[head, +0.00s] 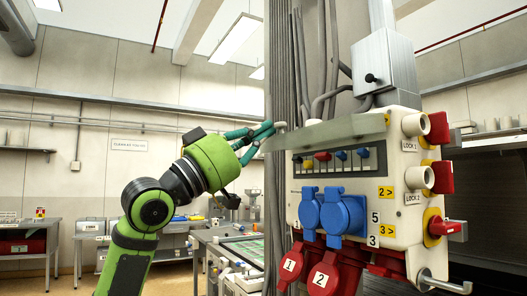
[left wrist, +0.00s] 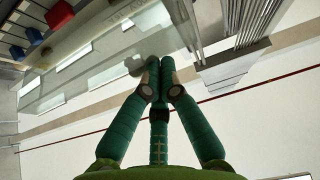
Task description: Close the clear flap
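The clear flap (head: 335,131) is a pale, see-through panel on the front of the grey-white control box (head: 408,185). It stands raised, sticking out above a row of coloured switches (head: 323,157) that are uncovered. My left gripper (head: 269,128) is at the flap's left, outer end, with its teal fingers drawn together at the tips. In the left wrist view the fingertips (left wrist: 160,66) are close beside a small pale tab (left wrist: 135,65) at the flap's edge (left wrist: 100,62). I cannot tell whether they touch it. Nothing clearly shows between the fingers. My right gripper is out of view.
Blue socket covers (head: 343,212) and red sockets (head: 330,272) stick out below the switches. Red and white knobs (head: 437,128) line the box's right side. Grey pipes (head: 300,60) run up behind. Open room lies left of the box, with workbenches (head: 225,245) farther back.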

